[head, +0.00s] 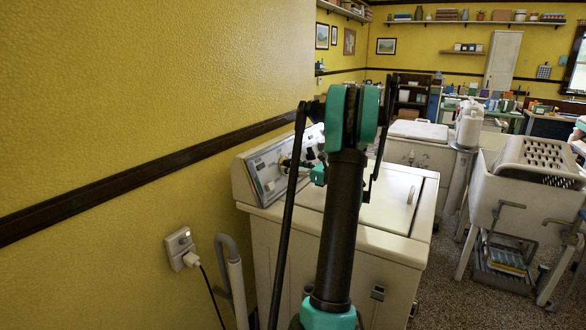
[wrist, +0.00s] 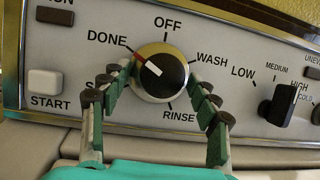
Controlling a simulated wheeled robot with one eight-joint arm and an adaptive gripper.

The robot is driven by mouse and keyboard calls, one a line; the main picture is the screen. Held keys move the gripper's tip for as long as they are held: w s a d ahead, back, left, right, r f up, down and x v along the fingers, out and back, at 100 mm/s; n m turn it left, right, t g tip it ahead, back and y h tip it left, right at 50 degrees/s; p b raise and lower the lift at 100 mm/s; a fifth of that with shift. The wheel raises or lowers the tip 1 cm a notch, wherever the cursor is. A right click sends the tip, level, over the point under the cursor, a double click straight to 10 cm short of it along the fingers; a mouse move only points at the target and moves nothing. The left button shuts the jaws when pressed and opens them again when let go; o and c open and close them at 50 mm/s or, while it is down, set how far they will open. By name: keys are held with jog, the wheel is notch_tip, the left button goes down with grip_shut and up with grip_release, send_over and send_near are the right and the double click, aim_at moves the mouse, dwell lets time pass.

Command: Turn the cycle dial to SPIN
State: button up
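The cycle dial (wrist: 166,80) is a round black knob with a brass-coloured rim and a white pointer line. The line points up-left, towards DONE, where a small red mark shows. OFF, WASH and RINSE are readable around it. A label starting with S at the lower left is mostly hidden behind my gripper's left finger. My gripper (wrist: 160,75) is open, its two fingers on either side of the dial. I cannot tell whether the fingertips touch it. In the head view, the washer (head: 330,235) stands by the wall, and my arm hides part of its control panel (head: 268,182).
A black selector knob (wrist: 280,105) sits right of the dial, and a white START button (wrist: 45,82) sits left. A wall outlet (head: 181,243) with a plugged cord is left of the washer. Another white appliance (head: 412,150) and a tub stand (head: 512,205) are to the right.

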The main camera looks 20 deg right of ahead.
jog(key=c, duration=0.9)
jog(key=shift+d+n, duration=0.1)
jog(key=shift+n, duration=0.2)
jog(key=n, duration=0.2)
jog(key=n+g+y, duration=0.1)
jog(key=n, duration=0.1)
jog(key=n+g+y, duration=0.1)
jog(key=n, duration=0.1)
jog(key=shift+w+d+r+n, duration=0.1)
jog(key=shift+w+d+n, duration=0.15)
jog(key=shift+n, duration=0.15)
jog(key=n+g+y, duration=0.1)
jog(key=n+g, duration=0.1)
jog(key=n, duration=0.3)
jog(key=shift+w+r, duration=0.1)
jog(key=shift+w, duration=0.05)
jog(key=shift+r+n+g, duration=0.1)
jog(key=shift+n+g, duration=0.5)
jog(key=shift+n, duration=0.5)
jog(key=shift+a, duration=0.1)
jog(key=o, duration=1.1)
jog(key=shift+w, duration=0.1)
jog(key=shift+c, duration=0.2)
